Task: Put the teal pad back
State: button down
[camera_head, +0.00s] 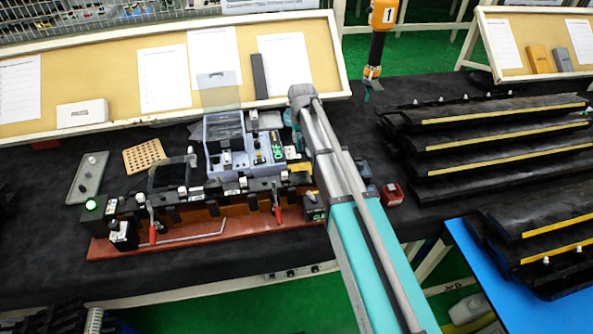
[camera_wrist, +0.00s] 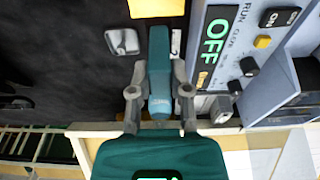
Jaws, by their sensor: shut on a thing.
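In the wrist view the teal pad (camera_wrist: 159,60) is a narrow upright block with a lighter blue-teal rounded lower end. My gripper (camera_wrist: 159,80) has its grey fingers closed on both sides of the pad. The pad is over or beside the dark table cloth, just left of a grey-blue control box (camera_wrist: 228,70) with a green OFF display; I cannot tell whether it touches anything below. In the head view the gripper is mostly hidden behind my arm, right of the control box (camera_head: 277,135), and I cannot make out the pad there.
A red-brown fixture base (camera_head: 220,229) with clips and red-handled clamps lies in front of the box. A small white-grey part (camera_wrist: 123,41) lies left of the pad. A notice board (camera_head: 110,60) stands behind. Black trim strips (camera_head: 480,130) with yellow lines fill the right.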

aim_at(299, 150)
jog(key=shift+s+a, duration=0.1)
notch_tip(299, 150, down, 6)
jog(key=b, duration=0.6)
jog(key=shift+f, duration=0.1)
dwell(0.6)
jog(key=shift+f+b, duration=1.9)
jog(key=shift+b, duration=0.1)
jog(key=shift+f, duration=0.15)
jog(key=c, duration=0.6)
grip_release()
jog(key=shift+r, duration=0.25)
